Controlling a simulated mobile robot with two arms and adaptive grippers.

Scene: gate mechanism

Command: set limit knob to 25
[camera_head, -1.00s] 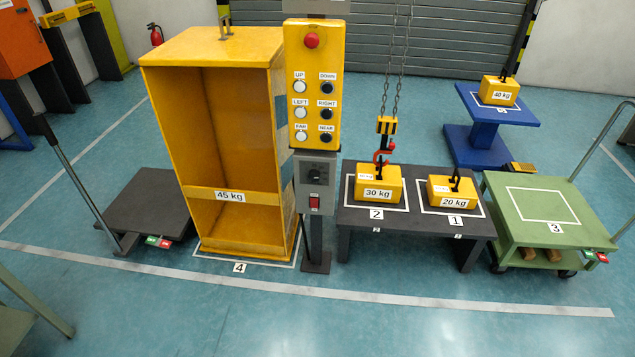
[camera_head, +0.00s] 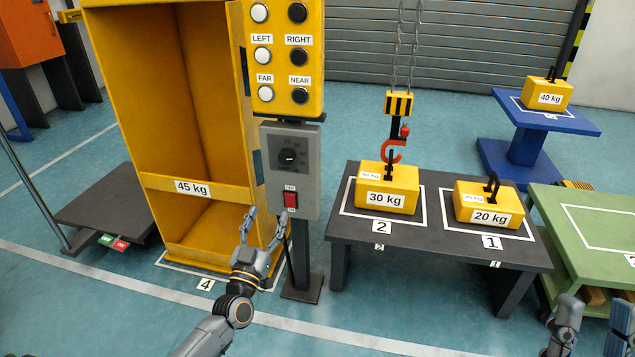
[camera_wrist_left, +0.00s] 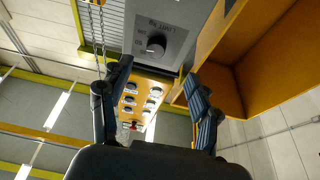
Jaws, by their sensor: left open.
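The limit knob (camera_head: 289,156) is a black dial on the upper part of a grey control box (camera_head: 308,194), below the yellow button panel (camera_head: 314,72). The knob also shows in the left wrist view (camera_wrist_left: 156,45), ahead of the fingers. A red switch (camera_head: 290,199) sits below it on the same box. My left gripper (camera_head: 266,219) is open and empty, below and left of the knob, apart from the box. My right gripper (camera_head: 591,318) is at the lower right edge, partly cut off, with two fingers apart.
A yellow 45 kg frame (camera_head: 183,189) stands just left of the box. A dark table (camera_head: 435,245) with 30 kg (camera_head: 387,190) and 20 kg (camera_head: 488,206) weights is at right, with a red hook (camera_head: 392,150) over the 30 kg weight. A green cart (camera_head: 583,222) stands farther right.

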